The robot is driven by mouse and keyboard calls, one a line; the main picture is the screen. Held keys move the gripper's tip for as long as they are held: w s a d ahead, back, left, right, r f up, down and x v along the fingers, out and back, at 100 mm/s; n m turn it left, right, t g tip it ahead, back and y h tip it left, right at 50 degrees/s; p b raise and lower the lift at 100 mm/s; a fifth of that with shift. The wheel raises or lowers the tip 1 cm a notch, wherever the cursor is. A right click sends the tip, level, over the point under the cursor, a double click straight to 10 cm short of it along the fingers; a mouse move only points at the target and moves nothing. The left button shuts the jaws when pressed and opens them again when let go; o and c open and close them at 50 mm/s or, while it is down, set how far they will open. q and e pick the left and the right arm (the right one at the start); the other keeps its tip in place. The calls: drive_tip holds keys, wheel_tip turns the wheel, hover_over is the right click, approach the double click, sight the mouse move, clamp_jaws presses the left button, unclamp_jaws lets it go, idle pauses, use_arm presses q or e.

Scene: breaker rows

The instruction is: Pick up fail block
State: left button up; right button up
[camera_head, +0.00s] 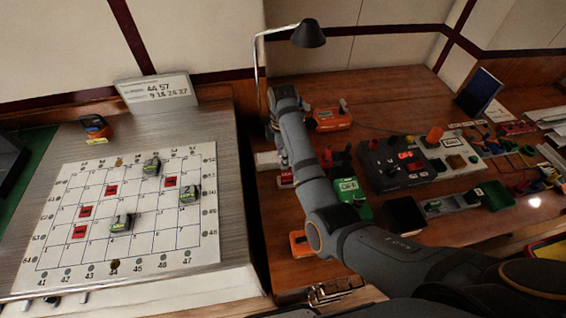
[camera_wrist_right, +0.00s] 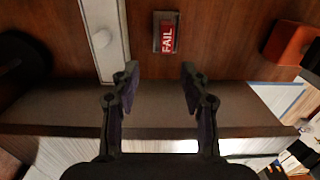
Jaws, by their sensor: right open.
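The fail block (camera_wrist_right: 166,35) is a small red block with a white FAIL label on a dark base, lying on the brown wooden table. In the head view a small red block (camera_head: 287,177) beside my right forearm appears to be the same one. My right gripper (camera_wrist_right: 159,73) is open and empty, its two fingers apart. The block shows beyond the fingertips, roughly in line with the gap between them, and is not touched. In the head view my right gripper's fingers are mostly hidden by the arm. My left gripper is not in view.
A white strip (camera_wrist_right: 105,38) lies left of the block in the wrist view, and an orange object (camera_wrist_right: 287,42) lies to the right. A gridded white board (camera_head: 150,240) with red and grey blocks is on the left desk. A green device (camera_head: 352,195) stands right of my forearm.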

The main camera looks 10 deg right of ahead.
sight(285, 174)
drive_tip(key=shift+s+d+f, duration=0.1)
drive_tip(key=shift+s+d, duration=0.05)
drive_tip(key=shift+s, duration=0.35)
drive_tip(key=shift+s+d+f, duration=0.1)
drive_tip(key=shift+s, duration=0.4)
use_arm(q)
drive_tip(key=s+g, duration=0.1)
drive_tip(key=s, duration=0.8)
use_arm(e)
drive_tip(key=f, duration=0.5)
drive_tip(key=shift+w+f, duration=0.1)
drive_tip(key=shift+w, duration=0.1)
wheel_tip(285, 174, down, 3)
drive_tip(key=shift+w+r, duration=0.1)
drive_tip(key=shift+w, duration=0.05)
drive_tip(key=shift+w+f, duration=0.1)
drive_tip(key=shift+f, duration=0.55)
drive_tip(key=shift+r, duration=0.1)
drive_tip(key=c, duration=0.5)
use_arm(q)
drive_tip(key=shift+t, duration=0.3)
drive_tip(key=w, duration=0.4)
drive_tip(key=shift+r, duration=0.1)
use_arm(e)
clamp_jaws()
